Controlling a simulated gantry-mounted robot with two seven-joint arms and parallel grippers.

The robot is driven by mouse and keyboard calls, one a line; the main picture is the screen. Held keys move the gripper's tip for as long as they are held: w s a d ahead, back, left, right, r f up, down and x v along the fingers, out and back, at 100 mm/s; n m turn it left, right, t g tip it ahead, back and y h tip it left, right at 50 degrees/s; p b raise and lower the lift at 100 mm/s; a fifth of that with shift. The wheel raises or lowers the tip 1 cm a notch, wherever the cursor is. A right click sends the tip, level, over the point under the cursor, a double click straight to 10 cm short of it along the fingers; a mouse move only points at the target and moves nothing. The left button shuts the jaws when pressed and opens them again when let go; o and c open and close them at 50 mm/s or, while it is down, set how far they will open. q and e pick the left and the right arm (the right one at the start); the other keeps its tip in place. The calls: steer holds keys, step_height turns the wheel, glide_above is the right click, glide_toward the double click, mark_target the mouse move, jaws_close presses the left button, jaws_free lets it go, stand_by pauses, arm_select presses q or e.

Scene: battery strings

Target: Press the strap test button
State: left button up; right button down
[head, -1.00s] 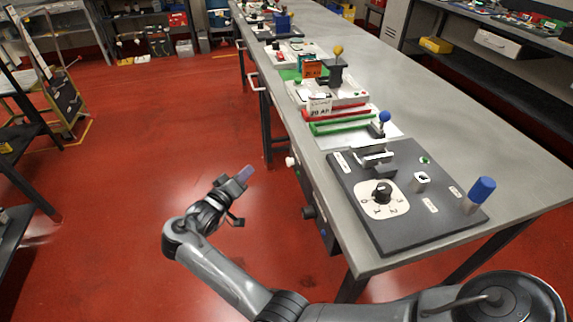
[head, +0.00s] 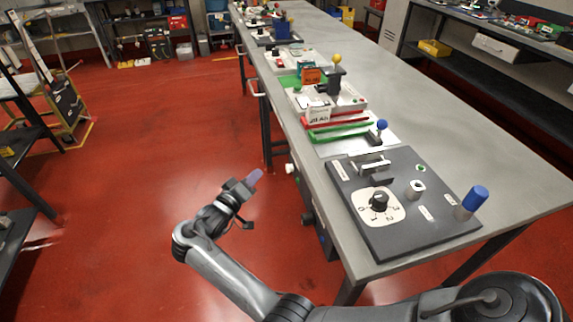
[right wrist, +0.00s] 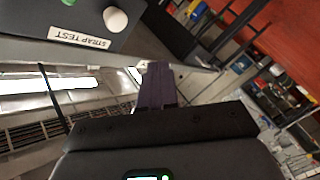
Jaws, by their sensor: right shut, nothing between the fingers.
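The strap test button is a white round knob (right wrist: 115,19) beside a "STRAP TEST" label (right wrist: 80,38) on a dark panel, at the upper left of the right wrist view. In the head view a small white knob (head: 290,168) sticks out from the bench's left side and looks like the same button; its label cannot be read there. My right gripper (head: 255,177) is shut and empty, in the air left of the bench and apart from the knob. Its fingertips (right wrist: 155,72) show below and right of the button in the wrist view. My left gripper is not in view.
The long grey bench (head: 440,130) carries a dark control board (head: 385,235) with a rotary dial (head: 378,201) and a blue cylinder (head: 474,198). A dark knob (head: 307,219) also projects from the bench side. The red floor (head: 150,150) left of the gripper is clear.

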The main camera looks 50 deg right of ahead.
mark_target(288, 169)
steer(key=s+d+p, duration=0.1)
steer(key=d+p, duration=0.1)
steer(key=s+d+p, duration=0.1)
steer(key=s+d, duration=0.1)
steer(key=shift+s+d+p, duration=0.3)
steer(key=shift+p, duration=0.05)
stand_by(0.5)
stand_by(0.7)
stand_by(0.7)
steer(key=shift+s+d+p, duration=0.25)
steer(key=shift+d+p, duration=0.1)
steer(key=shift+p, duration=0.25)
